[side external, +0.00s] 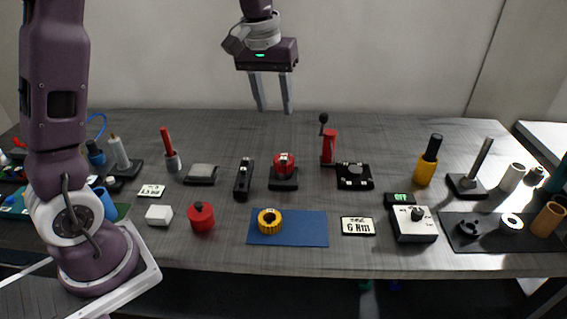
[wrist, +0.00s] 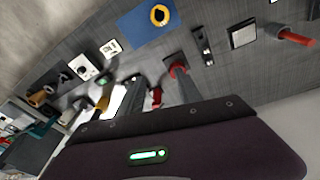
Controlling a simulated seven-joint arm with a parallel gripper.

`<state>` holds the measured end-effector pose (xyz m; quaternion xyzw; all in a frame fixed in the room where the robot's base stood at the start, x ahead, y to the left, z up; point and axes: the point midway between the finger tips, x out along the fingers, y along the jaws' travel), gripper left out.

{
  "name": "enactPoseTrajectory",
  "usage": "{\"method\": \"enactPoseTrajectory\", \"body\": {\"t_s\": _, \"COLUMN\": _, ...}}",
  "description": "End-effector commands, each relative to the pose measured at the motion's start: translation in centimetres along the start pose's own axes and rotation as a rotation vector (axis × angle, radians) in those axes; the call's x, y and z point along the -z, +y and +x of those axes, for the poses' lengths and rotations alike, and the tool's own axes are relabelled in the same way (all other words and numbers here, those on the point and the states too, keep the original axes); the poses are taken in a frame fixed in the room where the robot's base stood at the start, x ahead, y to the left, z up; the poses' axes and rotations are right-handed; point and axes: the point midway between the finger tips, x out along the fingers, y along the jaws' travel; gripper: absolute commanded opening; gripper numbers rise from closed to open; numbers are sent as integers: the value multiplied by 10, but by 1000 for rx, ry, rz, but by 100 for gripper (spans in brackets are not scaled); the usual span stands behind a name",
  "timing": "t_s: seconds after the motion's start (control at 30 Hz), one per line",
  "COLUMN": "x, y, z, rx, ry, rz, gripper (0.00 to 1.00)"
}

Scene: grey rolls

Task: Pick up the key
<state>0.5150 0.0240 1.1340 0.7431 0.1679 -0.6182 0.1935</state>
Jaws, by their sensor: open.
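My gripper (side external: 274,110) hangs open and empty above the back middle of the table, its two fingers pointing down. In the wrist view its fingers (wrist: 156,72) are spread apart with nothing held between them. I cannot clearly make out a key in either view. A red knob on a black base (side external: 284,167) stands below the gripper; in the wrist view a red part (wrist: 177,68) shows by one fingertip. A slim black block (side external: 243,179) lies left of that base. Both are too small to tell whether a key is on them.
A yellow ring (side external: 270,221) lies on a blue mat (side external: 310,229) at the front. A red post with a black ball handle (side external: 328,148), a black plate (side external: 354,170), a red weight (side external: 201,217) and a dial box (side external: 414,224) stand around. The air around the gripper is clear.

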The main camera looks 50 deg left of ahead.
Motion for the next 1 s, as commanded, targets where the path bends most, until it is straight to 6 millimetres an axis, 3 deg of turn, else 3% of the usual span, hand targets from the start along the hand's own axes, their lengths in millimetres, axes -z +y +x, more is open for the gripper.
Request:
{"method": "enactPoseTrajectory", "body": {"t_s": 0.03, "x": 26, "y": -2, "z": 35, "rx": 24, "ry": -41, "rz": -58, "gripper": 42}}
{"method": "enactPoseTrajectory", "body": {"t_s": 0.1, "x": 54, "y": -6, "z": 78, "rx": 49, "ry": -81, "rz": -132, "gripper": 42}}
{"method": "enactPoseTrajectory", "body": {"t_s": 0.2, "x": 77, "y": -15, "z": 130, "rx": 79, "ry": -122, "rz": -212, "gripper": 42}}
{"method": "enactPoseTrajectory", "body": {"t_s": 0.3, "x": 86, "y": -21, "z": 162, "rx": 97, "ry": -144, "rz": -254, "gripper": 42}}
{"method": "enactPoseTrajectory", "body": {"t_s": 0.8, "x": 79, "y": -37, "z": 237, "rx": 102, "ry": -152, "rz": -266, "gripper": 42}}
{"method": "enactPoseTrajectory", "body": {"t_s": 1.0, "x": 79, "y": -37, "z": 241, "rx": 101, "ry": -150, "rz": -266, "gripper": 42}}
